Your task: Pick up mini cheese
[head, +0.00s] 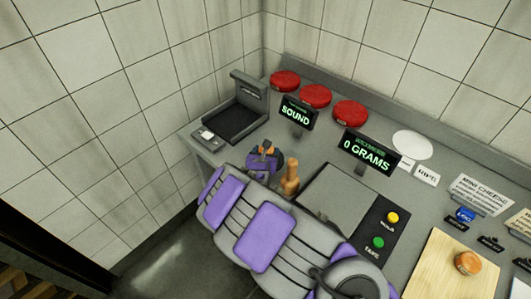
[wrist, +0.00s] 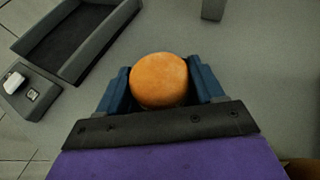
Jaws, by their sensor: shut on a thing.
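The mini cheese (wrist: 158,80), a round orange piece, sits between the two blue fingers of my gripper (wrist: 161,87) in the wrist view. The gripper is shut on it. In the head view my gripper (head: 264,152) is over the counter near the dark tray, and only a small orange bit of the cheese shows. Another orange cheese (head: 467,263) lies on a wooden board (head: 445,275) at the lower right. A "MINI CHEESE" sign (head: 480,192) stands at the right.
A dark open tray (head: 240,118) with a raised back is left of my gripper. Three red wheels (head: 316,96) line the wall.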

